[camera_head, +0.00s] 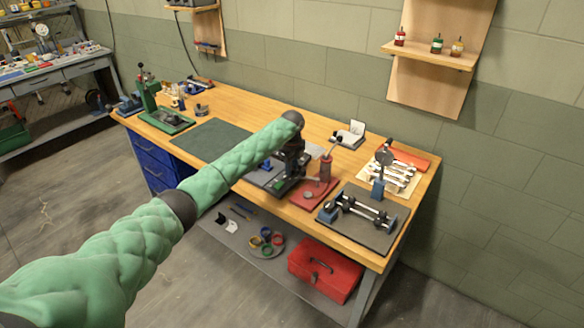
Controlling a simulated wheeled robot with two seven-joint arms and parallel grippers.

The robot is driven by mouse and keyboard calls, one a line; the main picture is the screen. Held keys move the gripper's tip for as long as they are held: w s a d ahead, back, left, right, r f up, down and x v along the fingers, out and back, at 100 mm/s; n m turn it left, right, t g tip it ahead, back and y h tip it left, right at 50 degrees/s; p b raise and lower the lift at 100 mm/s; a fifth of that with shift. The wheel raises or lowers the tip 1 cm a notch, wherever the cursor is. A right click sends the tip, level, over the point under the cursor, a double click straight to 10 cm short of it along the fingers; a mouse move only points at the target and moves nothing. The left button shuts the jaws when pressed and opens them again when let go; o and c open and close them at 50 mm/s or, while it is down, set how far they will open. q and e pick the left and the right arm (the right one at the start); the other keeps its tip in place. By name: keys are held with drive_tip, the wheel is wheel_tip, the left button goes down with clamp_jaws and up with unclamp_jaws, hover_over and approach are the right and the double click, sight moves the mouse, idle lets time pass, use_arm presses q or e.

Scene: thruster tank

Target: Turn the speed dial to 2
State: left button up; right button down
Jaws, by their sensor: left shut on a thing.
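My left arm reaches in from the left over the wooden workbench (243,108). My left gripper (287,180) points down at a grey, low device (262,177) near the bench's front edge, with small blue and green parts. The gripper is shut on a small part there, which its fingers and wrist hide. I cannot make out the speed dial or its numbers. My right gripper is not in view.
A red-based tool (316,193) stands close to the right of my gripper. Beyond it are a dark mat with a metal fixture (365,212) and a tray of wrenches (392,177). A green mat (208,139) lies bare to the left. A red toolbox (325,270) sits below.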

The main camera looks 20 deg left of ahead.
use_arm(q)
drive_tip(key=shift+w+a+r, duration=0.15)
drive_tip(key=shift+r, duration=0.15)
drive_tip(key=o, duration=1)
drive_tip(key=shift+c, duration=0.2)
drive_tip(key=shift+f, duration=0.15)
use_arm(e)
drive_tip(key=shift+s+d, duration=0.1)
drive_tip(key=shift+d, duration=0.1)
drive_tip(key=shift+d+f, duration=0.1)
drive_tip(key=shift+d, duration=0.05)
use_arm(q)
drive_tip(key=shift+r, duration=0.2)
wheel_tip(320, 180, up, 5)
drive_tip(key=b, duration=0.2)
drive_tip(key=shift+r+b, duration=0.2)
drive_tip(key=shift+b, duration=0.15)
drive_tip(key=shift+r, duration=1)
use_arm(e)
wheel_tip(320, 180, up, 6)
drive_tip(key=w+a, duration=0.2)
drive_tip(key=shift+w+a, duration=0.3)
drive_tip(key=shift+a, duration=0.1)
use_arm(q)
drive_tip(key=shift+f, duration=0.1)
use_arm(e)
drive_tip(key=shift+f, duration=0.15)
